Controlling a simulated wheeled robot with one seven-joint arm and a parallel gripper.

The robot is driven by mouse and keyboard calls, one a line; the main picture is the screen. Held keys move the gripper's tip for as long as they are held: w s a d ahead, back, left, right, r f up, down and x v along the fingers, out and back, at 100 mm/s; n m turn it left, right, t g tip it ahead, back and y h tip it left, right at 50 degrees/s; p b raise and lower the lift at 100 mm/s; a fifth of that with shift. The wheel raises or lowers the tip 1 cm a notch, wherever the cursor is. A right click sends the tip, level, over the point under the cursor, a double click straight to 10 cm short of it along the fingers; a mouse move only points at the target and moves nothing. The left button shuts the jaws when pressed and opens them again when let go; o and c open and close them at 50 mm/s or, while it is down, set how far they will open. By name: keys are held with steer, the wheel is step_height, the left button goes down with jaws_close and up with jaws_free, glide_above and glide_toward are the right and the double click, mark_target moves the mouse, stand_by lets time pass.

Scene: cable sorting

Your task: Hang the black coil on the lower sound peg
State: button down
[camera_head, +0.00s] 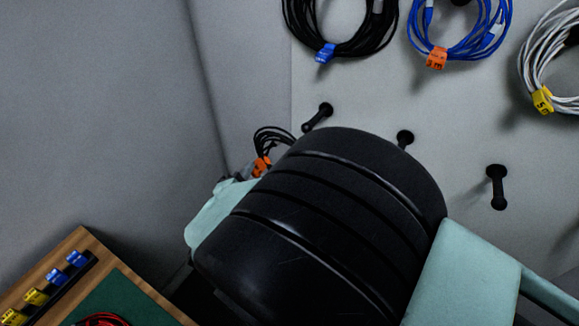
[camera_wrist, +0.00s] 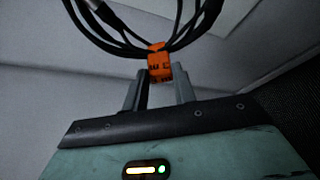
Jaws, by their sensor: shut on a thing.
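A black coil (camera_head: 272,134) with an orange tag (camera_head: 262,167) shows in the head view, partly hidden behind my arm. In the wrist view the black coil (camera_wrist: 115,32) hangs out beyond the fingers, and its orange tag (camera_wrist: 159,65) sits between the fingertips. My gripper (camera_wrist: 159,80) is shut on the coil at this tag. In the head view the fingers are hidden behind my arm. A row of black pegs stands on the wall: a left peg (camera_head: 318,117) near the coil, a middle peg (camera_head: 405,138) partly hidden, and a right peg (camera_head: 497,187). I cannot tell which is the sound one.
Above hang a black coil with a blue tag (camera_head: 340,30), a blue coil with an orange tag (camera_head: 462,40) and a white coil with a yellow tag (camera_head: 545,75). A wooden table (camera_head: 150,298) at the lower left holds a tag rack (camera_head: 48,290), a green mat (camera_head: 118,298) and a red coil (camera_head: 103,319).

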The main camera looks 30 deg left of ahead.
steer(key=shift+w+a, duration=0.15)
steer(key=shift+w, duration=0.2)
steer(key=w+f+b, duration=0.2)
steer(key=w+b, duration=0.2)
steer(key=w, duration=0.5)
steer(key=w+d+f+b, duration=0.1)
steer(key=w+b, duration=0.3)
steer(key=w, duration=0.5)
steer(key=shift+w+d+f, duration=0.25)
steer(key=shift+w+f, duration=0.05)
steer(key=shift+f, duration=0.6)
stand_by(0.4)
steer(key=shift+f, duration=0.15)
stand_by(0.4)
steer(key=c, duration=1.1)
jaws_free()
steer(key=shift+o, duration=0.2)
